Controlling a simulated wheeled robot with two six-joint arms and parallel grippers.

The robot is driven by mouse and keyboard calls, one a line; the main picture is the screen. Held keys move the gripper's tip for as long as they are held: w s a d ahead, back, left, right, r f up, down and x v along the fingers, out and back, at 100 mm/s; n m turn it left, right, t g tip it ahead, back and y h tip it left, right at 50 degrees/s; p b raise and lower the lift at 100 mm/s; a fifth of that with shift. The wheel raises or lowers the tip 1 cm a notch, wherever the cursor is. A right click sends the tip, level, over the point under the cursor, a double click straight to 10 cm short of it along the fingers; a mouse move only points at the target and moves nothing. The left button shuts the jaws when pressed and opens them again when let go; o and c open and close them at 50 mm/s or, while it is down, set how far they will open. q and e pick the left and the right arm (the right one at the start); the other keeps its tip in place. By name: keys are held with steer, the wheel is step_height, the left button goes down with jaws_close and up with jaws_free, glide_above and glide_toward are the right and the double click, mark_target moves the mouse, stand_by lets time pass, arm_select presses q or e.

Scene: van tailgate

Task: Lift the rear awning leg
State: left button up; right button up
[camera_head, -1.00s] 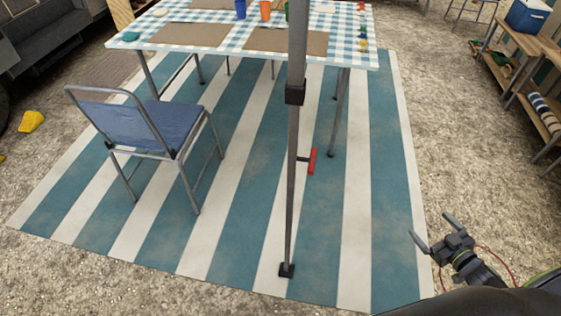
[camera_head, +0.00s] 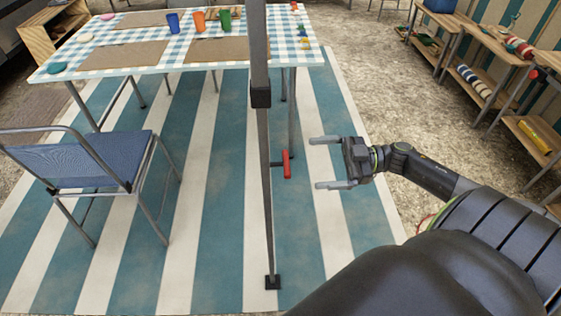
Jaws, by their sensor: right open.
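The awning leg (camera_head: 266,185) is a grey upright pole in the middle of the head view. It has a black clamp collar (camera_head: 261,97) partway up and a black foot (camera_head: 272,282) on the striped mat. A red handle (camera_head: 287,164) sticks out on its right side below the collar. My right gripper (camera_head: 320,162) is open and empty. Its two fingers point left, toward the red handle, with a small gap between them in the picture. My left gripper is not in view.
A table with a checked cloth (camera_head: 150,65) stands behind the leg, with cups on it. A blue folding chair (camera_head: 90,160) stands at left. Wooden shelves (camera_head: 515,60) line the right. The striped mat (camera_head: 225,200) around the foot is clear.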

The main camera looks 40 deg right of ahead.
mark_target(282, 164)
steer(key=p+x, duration=0.1)
steer(key=x, duration=0.8)
steer(key=shift+w, duration=0.15)
steer(key=shift+w+a, duration=0.2)
steer(key=shift+a, duration=0.25)
steer(key=c, duration=1.2)
step_height(282, 164, up, 13)
steer(key=p, duration=1.2)
steer(key=shift+w+f, duration=0.1)
steer(key=shift+f, duration=0.05)
steer(key=shift+c, duration=0.2)
